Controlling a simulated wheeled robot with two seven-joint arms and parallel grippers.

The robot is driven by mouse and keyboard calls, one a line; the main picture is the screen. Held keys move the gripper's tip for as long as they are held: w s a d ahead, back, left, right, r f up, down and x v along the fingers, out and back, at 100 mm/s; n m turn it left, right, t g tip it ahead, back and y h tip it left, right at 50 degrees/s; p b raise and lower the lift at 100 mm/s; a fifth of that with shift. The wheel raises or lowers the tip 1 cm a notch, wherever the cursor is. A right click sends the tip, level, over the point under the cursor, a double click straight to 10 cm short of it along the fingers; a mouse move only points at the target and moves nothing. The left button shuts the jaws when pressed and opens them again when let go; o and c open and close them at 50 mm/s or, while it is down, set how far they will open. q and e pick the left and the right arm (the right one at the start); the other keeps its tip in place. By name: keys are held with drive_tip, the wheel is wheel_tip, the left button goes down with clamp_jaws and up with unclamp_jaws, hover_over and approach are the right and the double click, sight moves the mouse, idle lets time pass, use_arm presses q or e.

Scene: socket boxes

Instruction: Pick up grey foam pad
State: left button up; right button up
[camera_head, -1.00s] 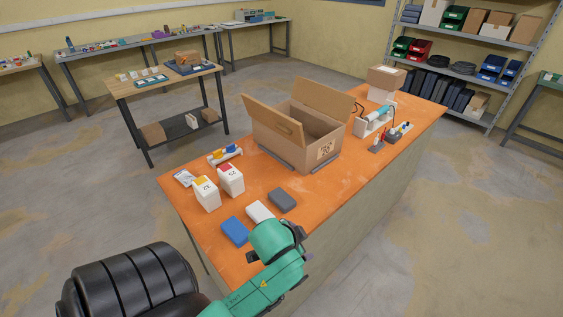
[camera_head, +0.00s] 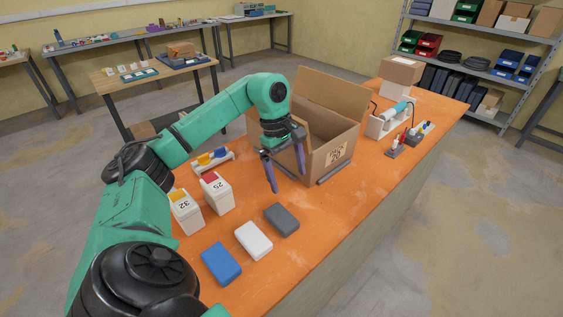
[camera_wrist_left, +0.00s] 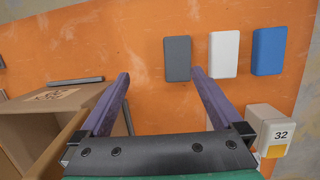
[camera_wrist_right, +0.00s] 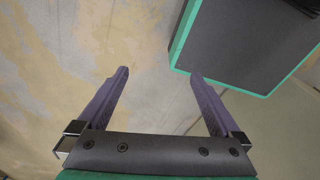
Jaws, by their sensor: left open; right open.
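The grey foam pad (camera_head: 281,219) lies flat on the orange tabletop, at the right end of a row with a white pad (camera_head: 253,240) and a blue pad (camera_head: 221,263). It also shows in the left wrist view (camera_wrist_left: 178,58), just beyond the fingertips and nearer the right finger. My left gripper (camera_head: 286,184) is open and empty, hanging above the table beside the cardboard box and behind the grey pad. In the left wrist view its two purple fingers (camera_wrist_left: 160,73) are wide apart. My right gripper (camera_wrist_right: 158,72) is open and empty over bare floor, away from the table.
An open cardboard box (camera_head: 335,150) stands right behind my left gripper. Two white boxes, marked 25 (camera_head: 217,194) and 32 (camera_head: 187,213), stand to the left. The tabletop right of the grey pad is clear.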

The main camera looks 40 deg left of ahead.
use_arm(q)
drive_tip(key=s+a+y, duration=0.1)
drive_tip(key=s+a, duration=0.1)
drive_tip(key=a, duration=0.1)
drive_tip(key=p, duration=0.2)
hover_over(281, 216)
drive_tip(key=a, duration=0.1)
drive_tip(key=shift+g, duration=0.3)
drive_tip(key=f, duration=0.6)
drive_tip(key=shift+w+a, duration=0.1)
drive_tip(key=shift+w, duration=0.1)
drive_tip(key=f+p, duration=0.1)
drive_tip(key=f, duration=0.1)
drive_tip(key=f+p, duration=0.1)
drive_tip(key=f, duration=0.1)
drive_tip(key=d+f+p, duration=0.1)
drive_tip(key=f, duration=0.1)
drive_tip(key=shift+s+f, duration=0.2)
drive_tip(key=shift+f, duration=0.15)
drive_tip(key=shift+d+f, duration=0.1)
drive_tip(key=shift+f, duration=0.35)
drive_tip(key=shift+c, duration=0.3)
drive_tip(key=c, duration=1.2)
drive_tip(key=shift+c, duration=0.2)
use_arm(e)
drive_tip(key=r, duration=0.4)
drive_tip(key=shift+s+d+r, duration=0.15)
drive_tip(key=shift+d+r, duration=0.1)
drive_tip(key=shift+r, duration=0.1)
